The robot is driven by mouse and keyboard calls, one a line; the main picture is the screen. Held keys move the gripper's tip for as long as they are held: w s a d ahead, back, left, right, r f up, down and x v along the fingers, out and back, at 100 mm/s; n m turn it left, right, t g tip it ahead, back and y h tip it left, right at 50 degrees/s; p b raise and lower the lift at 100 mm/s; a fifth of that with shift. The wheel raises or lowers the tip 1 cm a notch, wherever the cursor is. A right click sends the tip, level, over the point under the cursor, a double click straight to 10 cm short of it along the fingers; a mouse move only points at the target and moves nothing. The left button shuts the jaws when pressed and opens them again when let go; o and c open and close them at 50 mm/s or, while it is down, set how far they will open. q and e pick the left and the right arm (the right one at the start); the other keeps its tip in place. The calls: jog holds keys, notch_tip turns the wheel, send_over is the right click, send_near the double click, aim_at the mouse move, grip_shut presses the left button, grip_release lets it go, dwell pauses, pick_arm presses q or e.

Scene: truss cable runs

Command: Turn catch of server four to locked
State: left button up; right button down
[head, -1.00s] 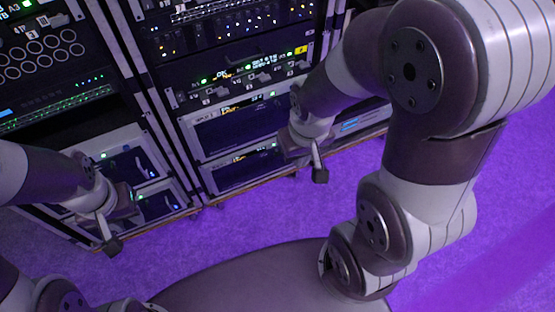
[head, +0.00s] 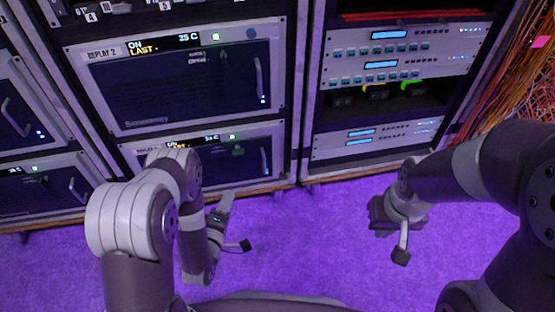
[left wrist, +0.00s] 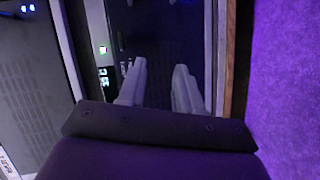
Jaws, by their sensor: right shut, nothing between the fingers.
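Dark-fronted server units stand in the racks. The upper middle one (head: 165,88) is labelled REPLAY 2. Another unit (head: 137,152) sits below it, its label only partly readable. I cannot read which is server four. Small dark fittings (head: 238,151) show on the lower unit's front, too small to tell a catch or its setting. My left gripper (head: 228,202) is low in front of that lower unit. In the left wrist view its two pale fingers (left wrist: 160,72) are apart, empty, facing a dark server front. My right gripper (head: 378,214) is shut and empty over the floor, before the right rack.
The right rack (head: 308,110) holds pale patch panels (head: 400,60) and blue-lit units. Orange cables (head: 515,80) hang at the far right. More servers with vertical handles (head: 18,115) stand at the left. Purple floor (head: 310,235) is open between my arms.

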pick_arm(q)
jog(key=w+r+n+t+b, duration=0.1)
jog(key=w+r+b, duration=0.1)
jog(key=w, duration=0.4)
jog(key=w+d+r+n+t+b, duration=0.1)
jog(key=w+r+b, duration=0.1)
jog(key=w+b, duration=0.2)
jog(key=w, duration=0.3)
jog(key=shift+w+n+t, duration=0.2)
jog(key=shift+n+t, duration=0.1)
jog(key=shift+d+r, duration=0.1)
grip_shut()
